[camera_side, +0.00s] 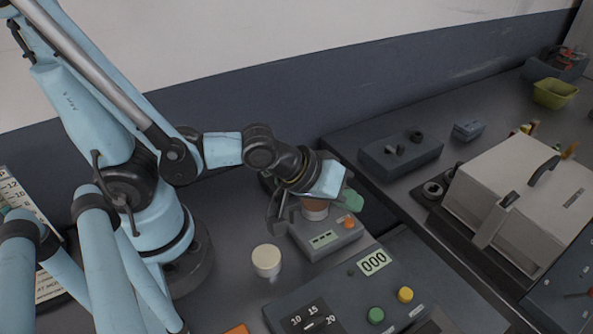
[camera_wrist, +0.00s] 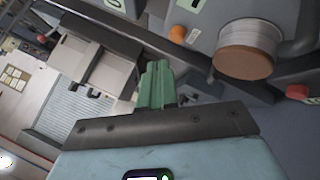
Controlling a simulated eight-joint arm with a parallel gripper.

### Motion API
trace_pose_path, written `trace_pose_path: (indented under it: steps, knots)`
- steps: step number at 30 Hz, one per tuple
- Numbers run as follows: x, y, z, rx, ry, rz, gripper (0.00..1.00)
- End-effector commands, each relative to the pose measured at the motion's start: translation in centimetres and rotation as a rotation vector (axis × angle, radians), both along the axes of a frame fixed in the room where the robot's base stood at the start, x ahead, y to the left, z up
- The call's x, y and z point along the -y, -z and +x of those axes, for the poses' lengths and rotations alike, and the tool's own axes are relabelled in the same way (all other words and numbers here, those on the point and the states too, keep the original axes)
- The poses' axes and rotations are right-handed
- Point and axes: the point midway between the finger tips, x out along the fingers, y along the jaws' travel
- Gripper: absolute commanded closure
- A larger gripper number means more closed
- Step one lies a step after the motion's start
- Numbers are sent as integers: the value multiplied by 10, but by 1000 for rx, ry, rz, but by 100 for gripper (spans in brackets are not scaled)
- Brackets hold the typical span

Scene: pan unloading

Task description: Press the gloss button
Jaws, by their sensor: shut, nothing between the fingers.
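My gripper (camera_side: 352,200) has green fingers and hangs over the right side of a small grey instrument (camera_side: 329,248). In the wrist view its fingers (camera_wrist: 156,70) are together and empty. The instrument has a pale green display (camera_side: 323,239) and an orange button (camera_side: 349,223), also visible in the wrist view (camera_wrist: 178,33). A pale cylinder with a brown top (camera_side: 315,205) stands on the instrument, beside my fingers. The fingers appear apart from the orange button. No readable gloss label shows, so I cannot tell which button bears that name.
A control box has a 000 display (camera_side: 373,262), a green button (camera_side: 375,315) and a yellow button (camera_side: 405,294). A cream cylinder (camera_side: 266,259) stands left of the instrument. A large white-lidded box (camera_side: 510,195) is at right. A red knob (camera_wrist: 298,92) shows in the wrist view.

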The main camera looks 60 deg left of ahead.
Motion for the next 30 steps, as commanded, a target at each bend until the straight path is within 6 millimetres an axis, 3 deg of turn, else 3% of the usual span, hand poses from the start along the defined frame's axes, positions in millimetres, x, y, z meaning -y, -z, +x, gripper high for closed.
trace_pose_path:
  steps: [9, 30]
  knots:
    - [0, 10, -1, 0, 0, 0, 100]
    - [0, 11, -1, 0, 0, 0, 100]
